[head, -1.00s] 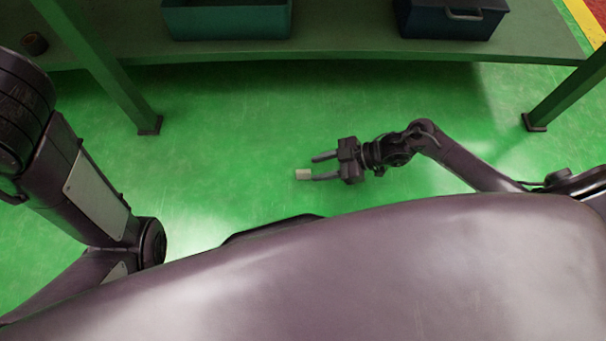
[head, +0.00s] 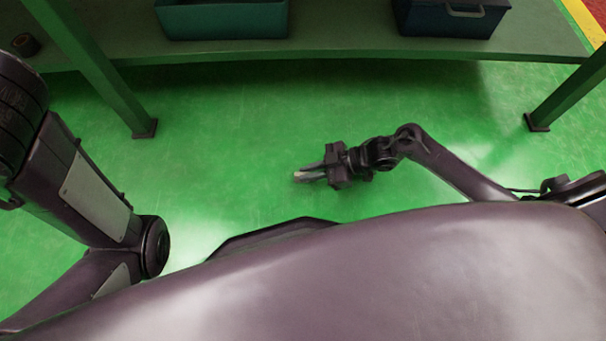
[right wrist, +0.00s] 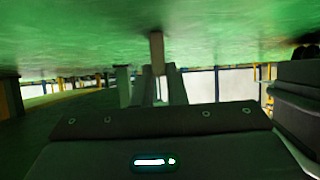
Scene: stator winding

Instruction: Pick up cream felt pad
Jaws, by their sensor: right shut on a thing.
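The cream felt pad (head: 299,175) shows as a small pale piece between the fingertips of my right gripper (head: 306,174), low over the green floor. The fingers are shut on it and hide part of it. In the right wrist view the pad (right wrist: 156,52) shows as a tan block at the ends of the fingers, against the green floor. I cannot tell whether it still touches the floor. My left arm comes in from the left, but its gripper is out of sight.
A green workbench (head: 345,52) stands at the back, with a teal bin (head: 222,22) and a dark blue box (head: 452,22) on its shelf. A dark roll (head: 26,44) lies at the shelf's left end. Its legs (head: 537,122) reach the floor. The floor around my right gripper is clear.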

